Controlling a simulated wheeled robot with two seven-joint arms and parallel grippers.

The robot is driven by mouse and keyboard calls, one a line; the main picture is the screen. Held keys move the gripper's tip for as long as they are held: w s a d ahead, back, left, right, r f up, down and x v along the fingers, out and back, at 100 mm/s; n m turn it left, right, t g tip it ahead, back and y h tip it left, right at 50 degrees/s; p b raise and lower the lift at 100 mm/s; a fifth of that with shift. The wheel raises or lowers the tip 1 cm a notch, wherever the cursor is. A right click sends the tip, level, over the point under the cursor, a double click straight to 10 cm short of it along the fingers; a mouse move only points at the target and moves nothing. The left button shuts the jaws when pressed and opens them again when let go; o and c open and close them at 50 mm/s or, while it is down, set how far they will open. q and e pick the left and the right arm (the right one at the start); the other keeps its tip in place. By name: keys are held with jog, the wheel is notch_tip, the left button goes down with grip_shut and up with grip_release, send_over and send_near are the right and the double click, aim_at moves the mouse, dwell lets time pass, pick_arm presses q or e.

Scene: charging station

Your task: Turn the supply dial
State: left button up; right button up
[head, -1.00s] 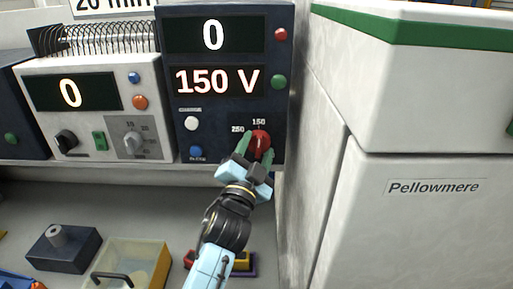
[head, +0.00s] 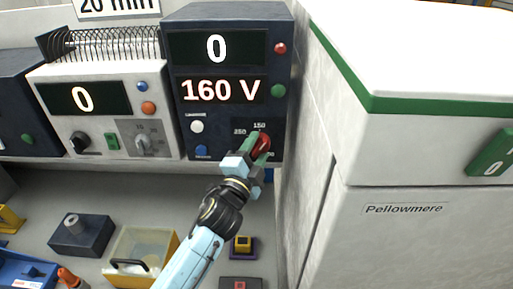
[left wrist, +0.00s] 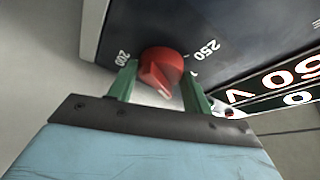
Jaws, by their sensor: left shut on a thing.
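The supply dial (head: 262,144) is a red knob on the lower right of the dark blue supply unit (head: 228,145). The unit's display (head: 221,90) reads 160 V, with a 0 on the display above it. My left gripper (head: 257,146) has its green fingers shut on the dial. In the left wrist view the red dial (left wrist: 160,70) sits between the two fingers (left wrist: 158,82), with a white pointer mark on it and the scale marks 200 and 250 at its sides. My right gripper is not in view.
A pale unit (head: 110,105) with a 0 display stands to the left. A white cabinet (head: 410,220) with a green edge stands close on the right. Below lie a dark block (head: 82,238), a clear-lidded box (head: 140,250) and a small yellow-and-purple piece (head: 243,246).

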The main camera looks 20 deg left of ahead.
pick_arm(q)
jog(key=o, duration=1)
jog(key=shift+c, duration=0.2)
jog(key=s+a+f+b, duration=0.1)
jog(key=s+f+b, duration=0.1)
jog(key=s, duration=1.1)
jog(key=shift+s+b, duration=0.15)
jog(key=shift+b, duration=0.3)
jog(key=shift+a, duration=0.1)
